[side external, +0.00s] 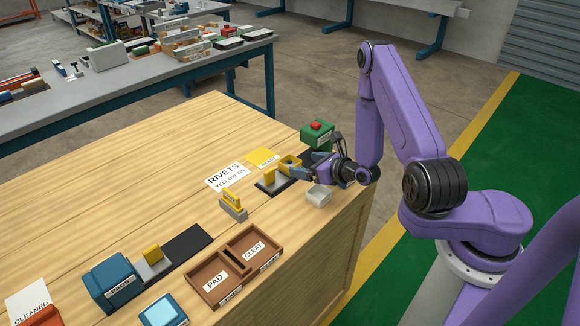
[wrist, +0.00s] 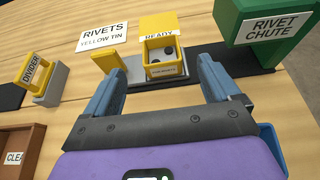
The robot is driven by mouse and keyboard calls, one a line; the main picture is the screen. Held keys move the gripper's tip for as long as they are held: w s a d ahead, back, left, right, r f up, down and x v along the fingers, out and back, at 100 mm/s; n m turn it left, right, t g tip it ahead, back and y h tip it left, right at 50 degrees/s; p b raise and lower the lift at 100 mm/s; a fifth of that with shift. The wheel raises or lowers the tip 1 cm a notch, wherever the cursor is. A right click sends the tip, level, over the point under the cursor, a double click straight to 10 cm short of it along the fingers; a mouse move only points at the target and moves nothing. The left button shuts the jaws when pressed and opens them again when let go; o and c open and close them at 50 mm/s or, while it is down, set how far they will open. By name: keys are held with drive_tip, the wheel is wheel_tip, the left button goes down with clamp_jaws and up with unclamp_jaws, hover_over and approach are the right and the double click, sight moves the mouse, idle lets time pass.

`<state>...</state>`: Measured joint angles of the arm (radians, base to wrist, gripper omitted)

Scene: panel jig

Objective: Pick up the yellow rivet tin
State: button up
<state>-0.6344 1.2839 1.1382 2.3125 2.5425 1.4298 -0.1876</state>
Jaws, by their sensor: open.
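The yellow rivet tin (wrist: 163,68) is a small open-topped box with dark round rivets inside and a small label on its front. It sits upright on a grey plate, and in the side view the tin (side external: 290,161) is partly hidden by my gripper. My gripper (wrist: 160,68) is open, its two blue fingers spread wide to the left and right of the tin's line. In the side view my gripper (side external: 292,169) is low and close beside the tin. I cannot tell whether the fingers reach past its near face.
A yellow READY card (wrist: 158,23) lies behind the tin. A yellow post (wrist: 109,62) stands left of it, close to the left finger. The green rivet chute (side external: 317,136) is to the right.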

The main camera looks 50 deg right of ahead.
sight(284, 160)
drive_tip(key=shift+x, duration=3.2)
drive_tip(key=shift+d+r, duration=0.1)
drive_tip(key=shift+r, duration=0.05)
drive_tip(key=c, duration=1.2)
